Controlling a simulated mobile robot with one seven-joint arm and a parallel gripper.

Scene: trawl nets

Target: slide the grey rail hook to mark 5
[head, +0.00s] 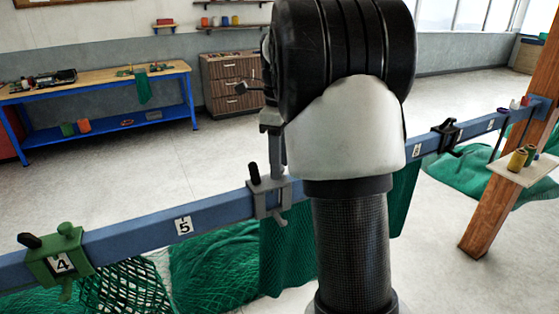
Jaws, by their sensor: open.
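The grey rail hook (270,201) hangs on the blue rail (225,210), right of the white number 5 plate (184,226). It has a black handle on top and a grey hook end below the rail. My gripper (276,160) comes down just above the hook, close behind its black handle. One grey finger shows and the rest is hidden behind my arm. It is open, and I cannot tell whether the finger touches the hook.
A green hook (58,254) sits on the rail at the number 4 plate. A black hook (446,133) sits farther right. Green nets (215,265) hang below. A wooden post (508,180) with a small shelf (525,170) stands right. The rail around 5 is clear.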

